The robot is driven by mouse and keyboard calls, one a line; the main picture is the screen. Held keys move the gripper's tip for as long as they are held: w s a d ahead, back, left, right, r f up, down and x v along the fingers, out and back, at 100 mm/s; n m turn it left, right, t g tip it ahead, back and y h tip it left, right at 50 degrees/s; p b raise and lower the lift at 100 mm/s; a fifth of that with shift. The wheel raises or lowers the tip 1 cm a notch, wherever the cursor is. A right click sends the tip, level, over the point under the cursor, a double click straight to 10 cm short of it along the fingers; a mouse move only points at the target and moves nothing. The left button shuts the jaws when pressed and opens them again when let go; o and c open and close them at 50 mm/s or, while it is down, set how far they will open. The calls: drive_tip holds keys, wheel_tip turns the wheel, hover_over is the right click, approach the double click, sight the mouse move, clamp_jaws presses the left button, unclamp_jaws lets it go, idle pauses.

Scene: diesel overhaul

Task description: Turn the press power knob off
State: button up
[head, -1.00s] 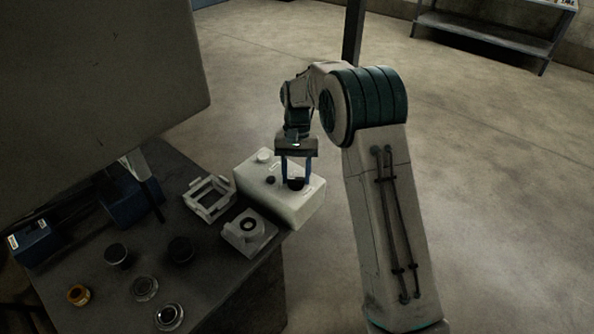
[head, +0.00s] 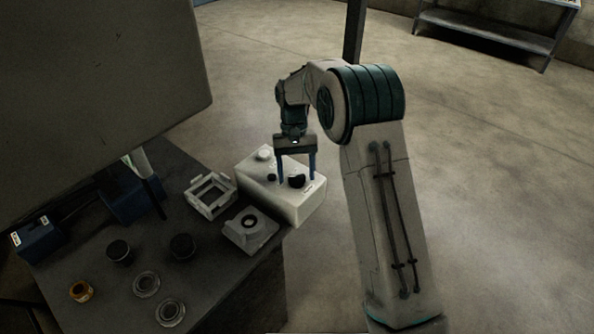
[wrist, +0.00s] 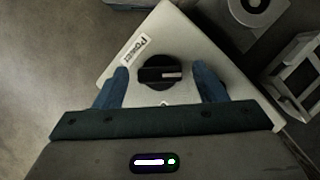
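The press control box (head: 302,206) is a pale box at the right corner of the dark table. The power knob (head: 297,181) is a dark round knob on its top, near the right end. In the wrist view the knob (wrist: 158,72) has a bar handle with a pale mark pointing right, beside a label (wrist: 137,47) reading "Power". My gripper (head: 297,181) is over the box with its two blue fingers apart, one on each side of the knob. In the wrist view the fingers (wrist: 164,84) show gaps to the knob on both sides.
A smaller dark knob (head: 272,177) and a pale round button (head: 264,153) are also on the box. A grey block with a ring (head: 250,229) and a square frame (head: 210,194) stand left of it. A large panel (head: 100,70) hangs over the left.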

drive_tip(key=v, duration=1.3)
drive_tip(key=shift+w+r, duration=0.15)
drive_tip(key=shift+r, duration=0.2)
drive_tip(key=s+d+r+t, duration=0.4)
drive_tip(key=s+d+r, duration=0.3)
drive_tip(key=s+d, duration=0.45)
drive_tip(key=s+d+f+t, duration=0.1)
drive_tip(key=s+d+f, duration=0.1)
drive_tip(key=s, duration=0.8)
drive_tip(key=s+d+f+m+t, duration=0.1)
drive_tip(key=s+d+f+t, duration=0.1)
drive_tip(key=s, duration=0.8)
drive_tip(key=shift+d+f+m+y, duration=0.3)
drive_tip(key=shift+d+f, duration=0.3)
drive_tip(key=shift+f, duration=0.35)
